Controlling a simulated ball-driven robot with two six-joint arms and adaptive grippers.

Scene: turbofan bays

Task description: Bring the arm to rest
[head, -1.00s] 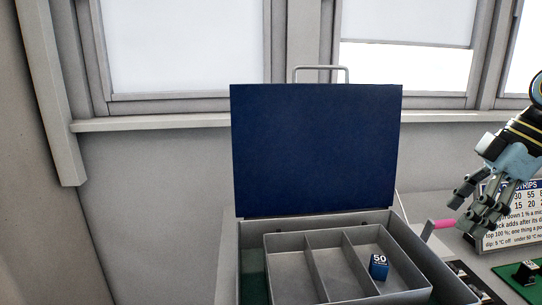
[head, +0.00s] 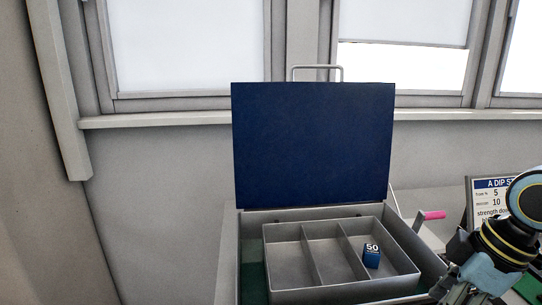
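My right arm comes in at the lower right. Its gripper (head: 455,293) is low at the picture's bottom edge, by the right side of the open grey case (head: 229,262). The fingers are mostly cut off or hidden, so I cannot tell whether they are open or shut. My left gripper is not in view. The case's blue lid (head: 312,145) stands upright. Inside is a grey tray (head: 345,291) with three compartments. A small blue block marked 50 (head: 371,258) sits in its right compartment.
A sign headed "A DIP ST..." (head: 490,205) stands behind my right arm. A pink-handled lever (head: 433,215) is right of the case. A green mat (head: 527,289) shows at the lower right. A wall with windows is behind.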

